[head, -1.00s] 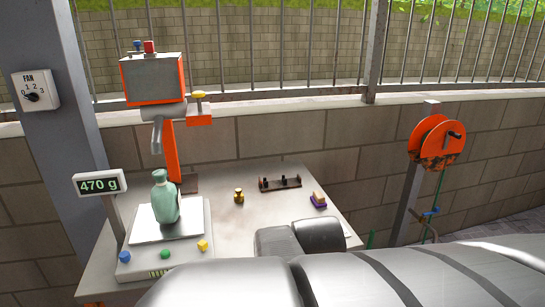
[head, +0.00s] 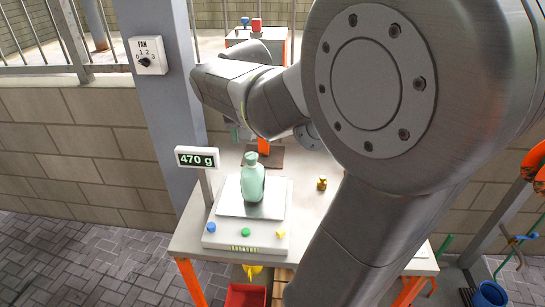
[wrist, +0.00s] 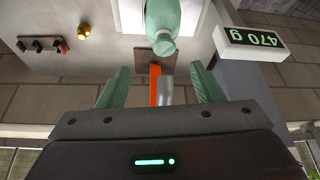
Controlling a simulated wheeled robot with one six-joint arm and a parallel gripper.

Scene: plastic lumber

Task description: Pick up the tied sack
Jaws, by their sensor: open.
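The tied sack (head: 252,180) is a pale green, rounded thing with a narrow neck and a knobbed top. It stands upright on the pan of the scale (head: 210,238), whose display (head: 197,157) reads 470 g. In the wrist view the sack (wrist: 165,18) is at the top edge, partly cut off, beyond my fingertips. My gripper (wrist: 162,78) is open, with its two green fingers apart and nothing between them. The sack is clear of both fingers. In the head view my arm hides most of the gripper.
The scale stands on a grey table (head: 185,244). A small brass weight (head: 322,184) is right of the sack. An orange post (wrist: 155,85) with a grey spout shows between my fingers in the wrist view. A pillar (head: 160,90) rises behind the table's left side.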

